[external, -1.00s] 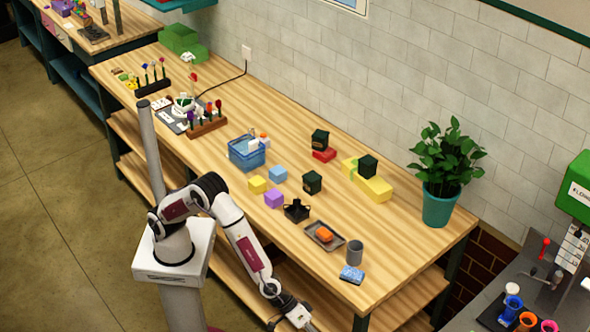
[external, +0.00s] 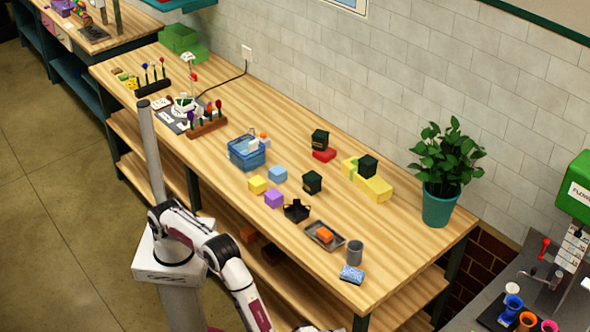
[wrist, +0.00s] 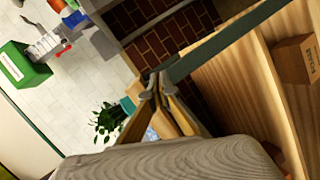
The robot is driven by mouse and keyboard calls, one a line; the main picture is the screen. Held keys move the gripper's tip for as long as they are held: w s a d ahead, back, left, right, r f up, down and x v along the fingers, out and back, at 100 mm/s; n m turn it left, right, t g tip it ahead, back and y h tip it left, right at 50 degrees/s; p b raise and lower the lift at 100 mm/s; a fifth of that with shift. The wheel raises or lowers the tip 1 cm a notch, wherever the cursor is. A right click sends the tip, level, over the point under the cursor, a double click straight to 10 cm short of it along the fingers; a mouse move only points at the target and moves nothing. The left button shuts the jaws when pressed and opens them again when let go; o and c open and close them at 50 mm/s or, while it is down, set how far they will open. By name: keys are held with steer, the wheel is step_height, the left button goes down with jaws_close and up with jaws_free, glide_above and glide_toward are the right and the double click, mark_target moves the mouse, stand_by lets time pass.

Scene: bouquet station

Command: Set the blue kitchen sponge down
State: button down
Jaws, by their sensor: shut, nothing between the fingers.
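The blue kitchen sponge (external: 352,274) lies flat on the wooden table at its front right, beside a grey cup (external: 355,252). My gripper (wrist: 155,88) shows in the wrist view, its fingertips together with nothing between them. It is apart from the sponge, low and in front of the table; the bottom edge of the external view cuts it off. A small light blue patch shows behind the fingers in the wrist view; I cannot tell if it is the sponge.
A black holder (external: 297,211) and coloured blocks stand further back. A potted plant (external: 439,170) is at the right end. A brown box (wrist: 297,60) shows in the wrist view.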

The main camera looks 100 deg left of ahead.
mark_target(345, 276)
steer(key=s+a+r+n+g+y, duration=0.5)
steer(key=s+a+r+n+y, duration=0.4)
steer(key=s+a+n, duration=0.1)
steer(key=shift+r+n+g+y, duration=0.2)
steer(key=shift+n+g+y, duration=0.1)
steer(key=shift+n, duration=0.3)
steer(key=x, duration=0.9)
steer(key=shift+w+a, duration=0.15)
steer(key=shift+a, duration=0.15)
steer(key=shift+w+a, duration=0.1)
steer(key=shift+w, duration=0.1)
steer(key=shift+w+d, duration=0.15)
steer(key=shift+w, duration=0.75)
steer(key=shift+w+d, duration=0.1)
steer(key=shift+w, duration=0.8)
steer(key=shift+w, duration=0.2)
steer(key=shift+w+d, duration=0.15)
steer(key=shift+w, duration=0.65)
steer(key=shift+w+d, duration=0.1)
steer(key=shift+w, duration=0.75)
